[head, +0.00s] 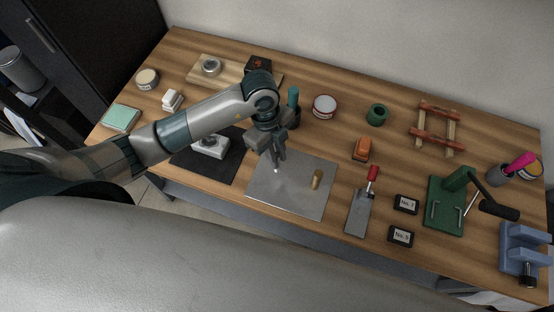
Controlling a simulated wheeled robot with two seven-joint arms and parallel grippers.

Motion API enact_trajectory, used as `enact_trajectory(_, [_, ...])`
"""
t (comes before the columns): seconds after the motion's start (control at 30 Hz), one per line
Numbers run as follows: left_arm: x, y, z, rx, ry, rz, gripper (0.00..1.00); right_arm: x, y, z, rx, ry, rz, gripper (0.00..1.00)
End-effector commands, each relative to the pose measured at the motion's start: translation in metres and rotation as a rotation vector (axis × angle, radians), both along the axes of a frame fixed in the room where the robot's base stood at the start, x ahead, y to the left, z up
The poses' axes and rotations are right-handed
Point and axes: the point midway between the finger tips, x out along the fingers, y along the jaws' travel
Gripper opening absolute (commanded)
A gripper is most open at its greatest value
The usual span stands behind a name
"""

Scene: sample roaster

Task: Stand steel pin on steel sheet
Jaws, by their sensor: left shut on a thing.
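The steel sheet (300,201) is a flat grey plate at the front middle of the wooden bench. My left gripper (277,164) points down over its left part, shut on what looks like the steel pin (276,171). Only a small bright tip of the pin shows between the fingertips; the rest is hidden. I cannot tell whether the tip touches the sheet. A brass-coloured pin (316,180) stands on the sheet to the right of the gripper. My right gripper is not in view.
A black mat (222,172) with a white device (210,147) lies left of the sheet. An orange block (361,149) sits behind. The sheet's front right is clear.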

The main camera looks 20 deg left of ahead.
Motion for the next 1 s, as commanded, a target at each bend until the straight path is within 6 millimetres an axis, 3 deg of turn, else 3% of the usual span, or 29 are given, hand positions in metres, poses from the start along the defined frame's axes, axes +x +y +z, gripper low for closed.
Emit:
enact_trajectory(0.3, [-0.001, 0.000, -0.032, 0.000, 0.002, 0.001, 0.00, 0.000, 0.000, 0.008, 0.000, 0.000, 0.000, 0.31])
enact_trajectory(0.53, [-0.001, 0.000, -0.035, 0.001, 0.002, 0.000, 0.00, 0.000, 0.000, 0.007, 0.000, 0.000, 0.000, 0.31])
enact_trajectory(0.57, [-0.001, 0.000, -0.035, 0.001, 0.003, -0.001, 0.18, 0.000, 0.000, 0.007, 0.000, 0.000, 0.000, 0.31])
enact_trajectory(0.63, [-0.002, 0.000, -0.035, 0.001, 0.003, -0.001, 0.34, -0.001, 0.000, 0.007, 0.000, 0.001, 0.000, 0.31])
enact_trajectory(1.0, [0.000, 0.000, -0.033, 0.000, 0.001, 0.000, 0.34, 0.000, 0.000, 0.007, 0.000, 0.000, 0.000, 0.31])
